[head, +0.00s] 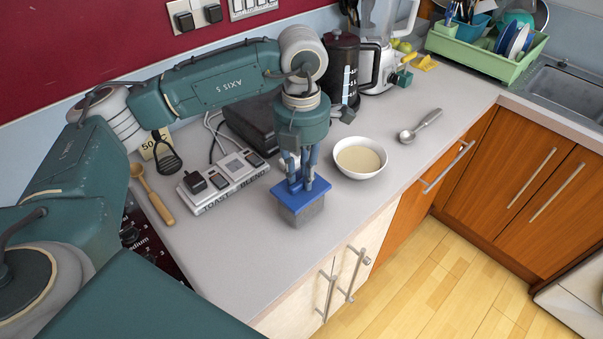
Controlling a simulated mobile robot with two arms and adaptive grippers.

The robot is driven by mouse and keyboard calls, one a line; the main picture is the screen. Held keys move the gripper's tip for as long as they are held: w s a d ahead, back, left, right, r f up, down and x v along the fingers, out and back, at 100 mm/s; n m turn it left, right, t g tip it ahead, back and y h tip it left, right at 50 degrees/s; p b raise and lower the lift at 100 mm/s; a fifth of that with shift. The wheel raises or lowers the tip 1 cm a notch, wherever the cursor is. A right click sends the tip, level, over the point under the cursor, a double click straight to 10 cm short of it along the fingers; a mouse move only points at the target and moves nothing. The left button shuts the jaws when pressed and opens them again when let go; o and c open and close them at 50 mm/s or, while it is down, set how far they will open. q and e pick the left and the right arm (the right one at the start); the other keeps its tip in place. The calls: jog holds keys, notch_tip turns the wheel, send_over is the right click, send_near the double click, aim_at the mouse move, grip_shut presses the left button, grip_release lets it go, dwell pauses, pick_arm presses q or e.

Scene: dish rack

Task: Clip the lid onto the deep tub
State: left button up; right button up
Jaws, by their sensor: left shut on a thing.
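My left gripper (308,185) reaches down from above over the counter and is shut on the blue lid (286,192). The lid is flat and square. It lies over the top of the grey deep tub (300,214), which stands on the counter near its front edge. From this view I cannot tell whether the lid is pressed fully onto the rim or only rests there. The fingers hide part of the lid. My right gripper is not in view.
A white bowl (360,172) stands close to the right of the tub. A labelled power strip (225,180) lies to the left. A kettle (338,70) and blender are behind. A spoon (421,125) lies farther right.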

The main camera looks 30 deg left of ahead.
pick_arm(q)
jog(key=shift+f+b, duration=0.5)
jog(key=shift+f, duration=0.1)
dwell(0.6)
jog(key=o, duration=1.5)
jog(key=shift+r, duration=0.1)
jog(key=shift+r+p, duration=2)
jog(key=shift+r, duration=1.5)
jog(key=shift+f, duration=0.1)
